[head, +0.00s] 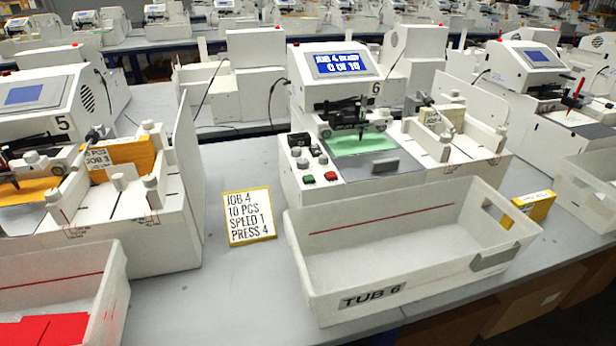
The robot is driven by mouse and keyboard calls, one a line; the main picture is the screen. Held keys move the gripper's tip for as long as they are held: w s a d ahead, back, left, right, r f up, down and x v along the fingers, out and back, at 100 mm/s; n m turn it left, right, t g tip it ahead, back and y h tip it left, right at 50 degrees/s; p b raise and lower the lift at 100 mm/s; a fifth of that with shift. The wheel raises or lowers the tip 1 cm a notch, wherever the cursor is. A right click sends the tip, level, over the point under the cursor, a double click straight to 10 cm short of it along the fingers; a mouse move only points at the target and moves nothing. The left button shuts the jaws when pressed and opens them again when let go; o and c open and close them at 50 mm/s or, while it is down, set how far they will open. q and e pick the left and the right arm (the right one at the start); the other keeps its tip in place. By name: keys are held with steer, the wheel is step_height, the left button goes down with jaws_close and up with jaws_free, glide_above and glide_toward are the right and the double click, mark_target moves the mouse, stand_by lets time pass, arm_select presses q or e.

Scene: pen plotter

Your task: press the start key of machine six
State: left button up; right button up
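Machine six (386,160) stands in the middle of the head view, with a "6" beside its screen. Its lit blue screen (345,64) seems to read "JOB 4 READY" and "0 OF 10". On its front left panel are a green key (309,180) and a red key (331,176), with several knobs behind them. I cannot read a label on either key. The pen carriage (350,118) is above a green sheet (360,142) on the bed. Neither of my grippers is in view.
Machine five (100,230) is at left.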

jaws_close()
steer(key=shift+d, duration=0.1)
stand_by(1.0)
